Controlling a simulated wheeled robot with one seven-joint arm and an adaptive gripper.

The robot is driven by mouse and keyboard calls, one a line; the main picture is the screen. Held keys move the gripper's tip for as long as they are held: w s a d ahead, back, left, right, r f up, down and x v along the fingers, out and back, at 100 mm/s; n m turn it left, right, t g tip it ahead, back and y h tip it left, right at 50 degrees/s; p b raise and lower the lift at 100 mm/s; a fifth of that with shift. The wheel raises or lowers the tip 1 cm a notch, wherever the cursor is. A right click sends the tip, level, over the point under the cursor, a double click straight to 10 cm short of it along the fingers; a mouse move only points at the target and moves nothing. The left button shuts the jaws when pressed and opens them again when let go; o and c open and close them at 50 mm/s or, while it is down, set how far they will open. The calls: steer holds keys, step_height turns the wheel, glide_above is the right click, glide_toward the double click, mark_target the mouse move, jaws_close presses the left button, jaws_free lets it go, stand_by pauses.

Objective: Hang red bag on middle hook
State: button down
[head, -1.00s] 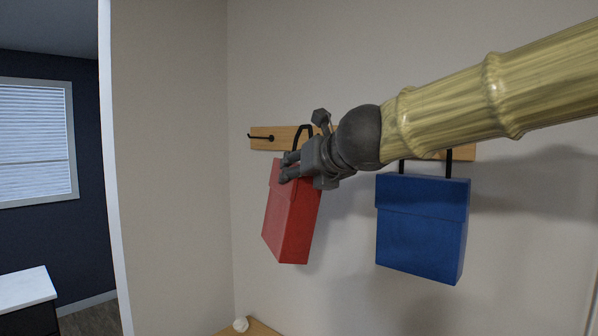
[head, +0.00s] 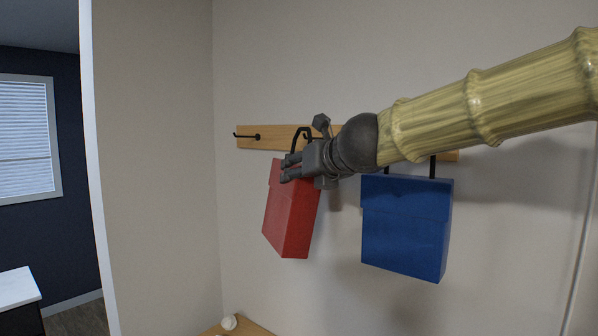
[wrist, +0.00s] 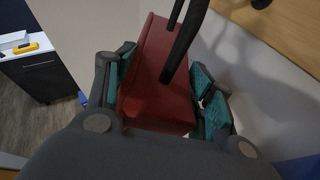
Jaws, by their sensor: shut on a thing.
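The red bag (head: 288,215) hangs tilted from my gripper (head: 287,167), which is shut on its upper part. Its black handle (head: 296,139) arches up in front of the wooden hook rail (head: 274,143). In the wrist view the red bag (wrist: 160,85) sits between the teal-padded fingers of my gripper (wrist: 168,82), with the handle rising past them. A dark hook shape (head: 307,136) shows by the handle; I cannot tell whether they touch. The left hook (head: 247,136) is bare. My arm hides part of the rail.
A blue bag (head: 405,228) hangs by black straps at the right of the rail, below my arm. A wooden surface (head: 246,328) with a small white object (head: 229,322) is at the bottom. The wall below the red bag is clear.

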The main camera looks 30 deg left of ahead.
steer(key=shift+w+d+p, duration=0.2)
steer(key=shift+w+p, duration=0.3)
steer(key=shift+w, duration=0.85)
steer(key=shift+w+f, duration=0.45)
steer(key=shift+w, duration=0.2)
steer(key=shift+d, duration=0.1)
steer(key=c, duration=0.5)
jaws_free()
steer(key=shift+f, duration=0.1)
step_height(320, 180, up, 10)
stand_by(0.4)
